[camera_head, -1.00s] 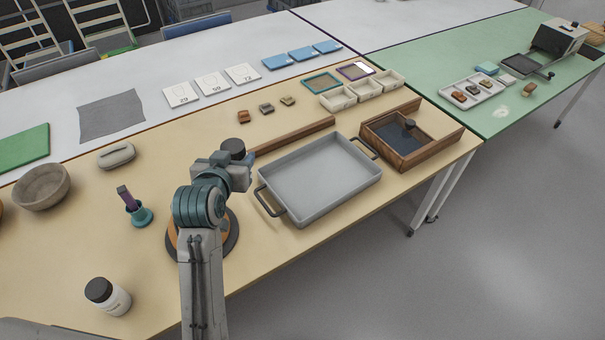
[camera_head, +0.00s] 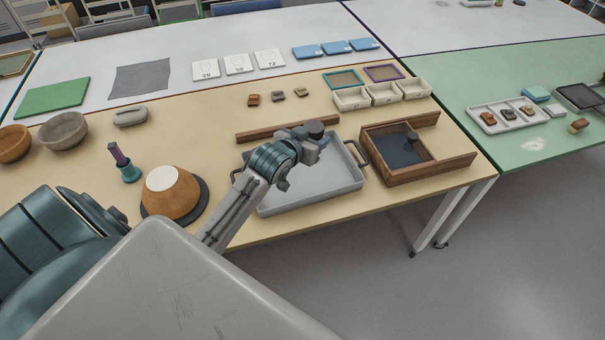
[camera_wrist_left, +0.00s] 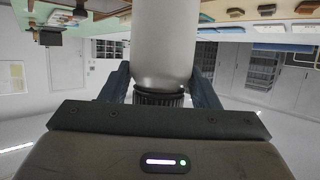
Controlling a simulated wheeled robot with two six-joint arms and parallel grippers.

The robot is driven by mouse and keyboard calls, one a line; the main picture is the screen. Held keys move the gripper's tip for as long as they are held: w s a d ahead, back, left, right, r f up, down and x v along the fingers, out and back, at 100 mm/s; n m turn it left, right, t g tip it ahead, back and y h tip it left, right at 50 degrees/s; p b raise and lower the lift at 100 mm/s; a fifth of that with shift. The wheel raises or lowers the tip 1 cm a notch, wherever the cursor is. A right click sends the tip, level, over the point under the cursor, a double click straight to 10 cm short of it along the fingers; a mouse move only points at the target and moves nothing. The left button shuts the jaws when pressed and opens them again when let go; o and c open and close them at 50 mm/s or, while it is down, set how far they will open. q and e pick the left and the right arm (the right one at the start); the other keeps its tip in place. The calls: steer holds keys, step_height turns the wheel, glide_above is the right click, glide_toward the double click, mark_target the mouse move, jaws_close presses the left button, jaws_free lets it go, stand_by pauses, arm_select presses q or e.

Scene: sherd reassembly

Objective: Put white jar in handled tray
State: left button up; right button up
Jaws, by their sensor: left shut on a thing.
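In the left wrist view a pale white jar (camera_wrist_left: 166,45) with a ribbed black cap stands between the two fingers of my left gripper (camera_wrist_left: 160,88). The gripper is shut on it, with the cap towards the palm; the jar's far end is cut off by the frame. The jar is not seen in the head view, where a large grey part of my own arm covers the lower left. The grey handled tray (camera_head: 300,205) lies on the tan table, empty where it shows. One of my arms reaches over its far left part; its fingers cannot be made out.
A wooden box (camera_head: 448,165) stands right of the tray and a wooden bar (camera_head: 262,133) lies behind it. An orange-brown pot (camera_head: 172,193) on a dark disc and a teal holder (camera_head: 129,172) stand left. White bins (camera_head: 352,99) are at the back.

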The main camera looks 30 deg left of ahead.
arm_select(q)
steer(key=a+f, duration=0.1)
steer(key=f, duration=0.2)
steer(key=a+f+p, duration=0.1)
steer(key=a+f, duration=0.1)
steer(key=f, duration=0.1)
steer(key=a+f, duration=0.1)
steer(key=f, duration=0.3)
steer(key=shift+w+a, duration=0.15)
steer(key=shift+w, duration=0.2)
steer(key=shift+f+p, duration=0.3)
steer(key=shift+f, duration=0.1)
arm_select(e)
steer(key=shift+s+a+r, duration=0.35)
steer(key=shift+a+r, duration=0.05)
steer(key=shift+r, duration=0.25)
arm_select(q)
steer(key=o, duration=1.3)
steer(key=shift+f, duration=0.1)
steer(key=shift+o, duration=0.2)
arm_select(e)
steer(key=shift+d, duration=0.45)
